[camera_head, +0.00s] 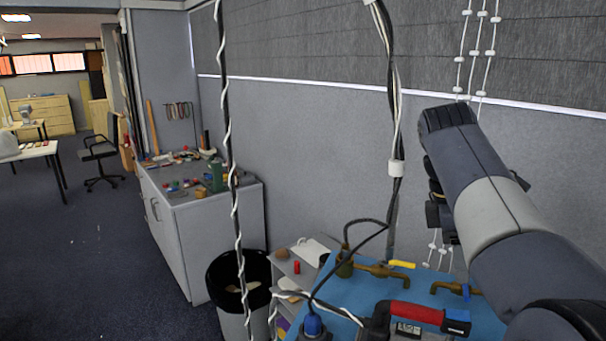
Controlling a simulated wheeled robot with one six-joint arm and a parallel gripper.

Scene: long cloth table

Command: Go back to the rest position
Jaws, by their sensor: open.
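My arm (490,205) rises from the lower right, bends at its top, and its end folds back down. My gripper (441,222) shows as a small dark shape just left of the forearm, partly hidden by it. It is open, and I see nothing held in it. It hangs in front of the grey wall, above the blue tabletop (345,290).
Brass taps (380,271) and a red-and-black tool (415,314) are on the blue top below my arm. Cables (232,150) hang nearby. A black bin (237,280) and a cluttered grey cabinet (215,235) stand left. Open floor (90,260) lies farther left.

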